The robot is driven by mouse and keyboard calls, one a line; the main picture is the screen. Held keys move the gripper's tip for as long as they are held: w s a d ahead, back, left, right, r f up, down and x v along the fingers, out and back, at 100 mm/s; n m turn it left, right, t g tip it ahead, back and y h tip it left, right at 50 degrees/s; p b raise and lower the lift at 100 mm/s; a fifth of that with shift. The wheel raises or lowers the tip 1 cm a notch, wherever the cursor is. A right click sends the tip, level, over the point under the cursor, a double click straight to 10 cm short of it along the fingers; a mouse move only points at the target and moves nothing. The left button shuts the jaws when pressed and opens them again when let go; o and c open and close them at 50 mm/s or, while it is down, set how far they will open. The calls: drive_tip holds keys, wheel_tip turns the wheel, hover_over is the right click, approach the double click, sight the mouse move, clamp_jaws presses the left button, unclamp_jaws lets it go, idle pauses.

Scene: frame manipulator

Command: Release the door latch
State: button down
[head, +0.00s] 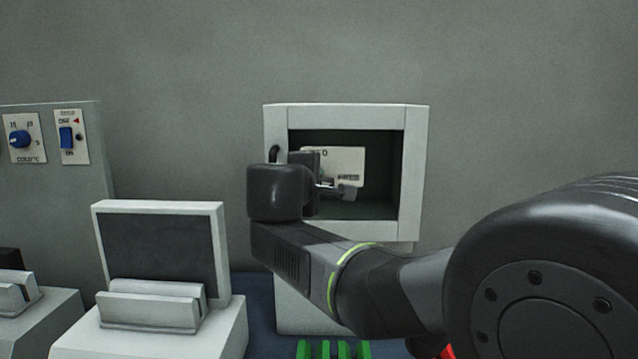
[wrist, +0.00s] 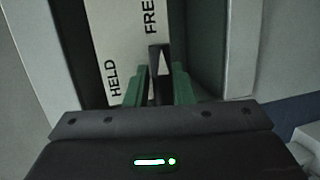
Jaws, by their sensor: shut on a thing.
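The latch lever (wrist: 154,58) is a narrow dark piece in front of a white plate (wrist: 122,40), with "HELD" on the left and "FRE…" higher up, its end cut off. The plate also shows inside the recess in the head view (head: 349,158). My gripper (wrist: 160,88) is shut on the lever, its two green fingers on either side of it. In the head view my gripper (head: 338,190) is at the recess opening, covering the plate's lower left. The lever's exact angle is hard to tell.
A pale square frame (head: 412,170) surrounds the dark recess, and its walls are close around my gripper. At left are a pale stand with a dark panel (head: 160,255) and a control box with a blue knob (head: 20,137) and switch (head: 67,138). Green bars (head: 333,350) show at the bottom.

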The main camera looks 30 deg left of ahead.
drive_tip(key=c, duration=1.3)
unclamp_jaws()
drive_tip(key=shift+o, duration=0.2)
drive_tip(key=b+v, duration=0.1)
drive_tip(key=v, duration=1.2)
drive_tip(key=shift+s+d, duration=0.2)
drive_tip(key=shift+s, duration=0.2)
drive_tip(key=shift+w, duration=0.1)
drive_tip(key=p+x, duration=0.1)
drive_tip(key=x, duration=1.2)
drive_tip(key=shift+w+a, duration=0.2)
drive_tip(key=shift+w, duration=0.1)
